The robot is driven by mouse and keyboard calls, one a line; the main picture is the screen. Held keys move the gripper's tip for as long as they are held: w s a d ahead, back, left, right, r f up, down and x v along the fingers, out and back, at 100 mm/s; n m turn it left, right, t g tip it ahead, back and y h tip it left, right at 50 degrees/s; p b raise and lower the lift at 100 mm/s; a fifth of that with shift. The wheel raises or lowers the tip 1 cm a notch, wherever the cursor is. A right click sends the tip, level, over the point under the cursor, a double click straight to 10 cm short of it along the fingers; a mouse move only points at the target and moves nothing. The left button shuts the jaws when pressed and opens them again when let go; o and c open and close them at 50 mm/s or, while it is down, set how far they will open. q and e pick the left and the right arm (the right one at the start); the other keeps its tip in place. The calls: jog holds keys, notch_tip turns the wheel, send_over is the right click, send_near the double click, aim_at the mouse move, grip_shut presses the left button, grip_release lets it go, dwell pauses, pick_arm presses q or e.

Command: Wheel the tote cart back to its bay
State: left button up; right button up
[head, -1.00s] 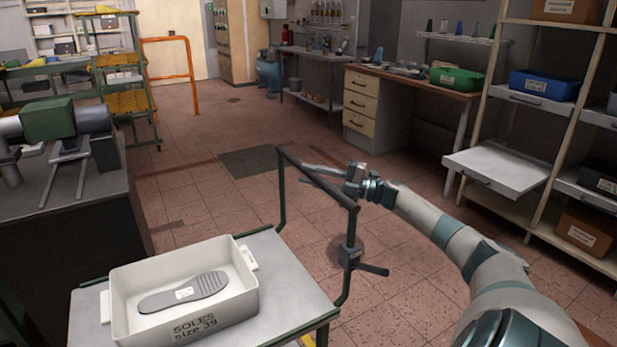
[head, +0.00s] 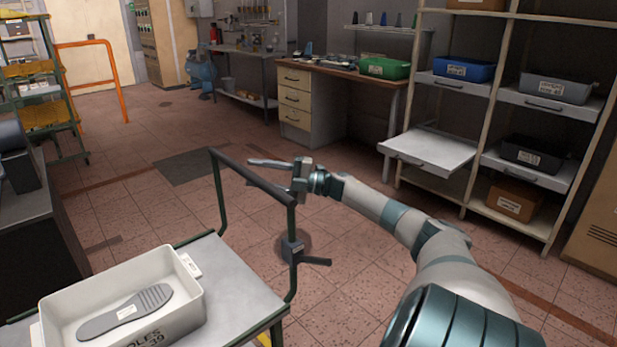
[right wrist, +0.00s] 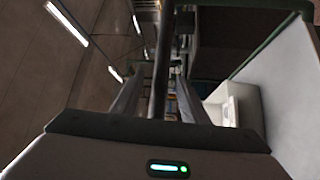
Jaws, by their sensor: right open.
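A white tote (head: 180,322) labelled "SOLES" stands on the top and holds a grey shoe sole (head: 125,312). A dark lever (head: 312,261) sits on the handle's near post. My right gripper (head: 268,172) is open at the handle's crossbar. In the right wrist view the bar (right wrist: 162,65) runs between its two spread fingers. Whether they touch it I cannot tell. My left gripper is out of view.
A dark floor patch (head: 197,165) lies beyond the cart on open tiles. Shelving with bins and a pulled-out shelf (head: 428,150) stands at the right. A drawer desk (head: 312,110) stands behind. An orange rail (head: 118,85) and a dark bench (head: 25,225) are at the left.

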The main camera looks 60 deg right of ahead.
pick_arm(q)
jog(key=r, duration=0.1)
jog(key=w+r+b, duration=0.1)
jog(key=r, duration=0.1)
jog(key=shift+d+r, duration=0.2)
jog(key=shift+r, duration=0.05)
pick_arm(e)
jog(key=v, duration=1.5)
jog(key=shift+s+d, duration=0.2)
jog(key=shift+d, duration=0.2)
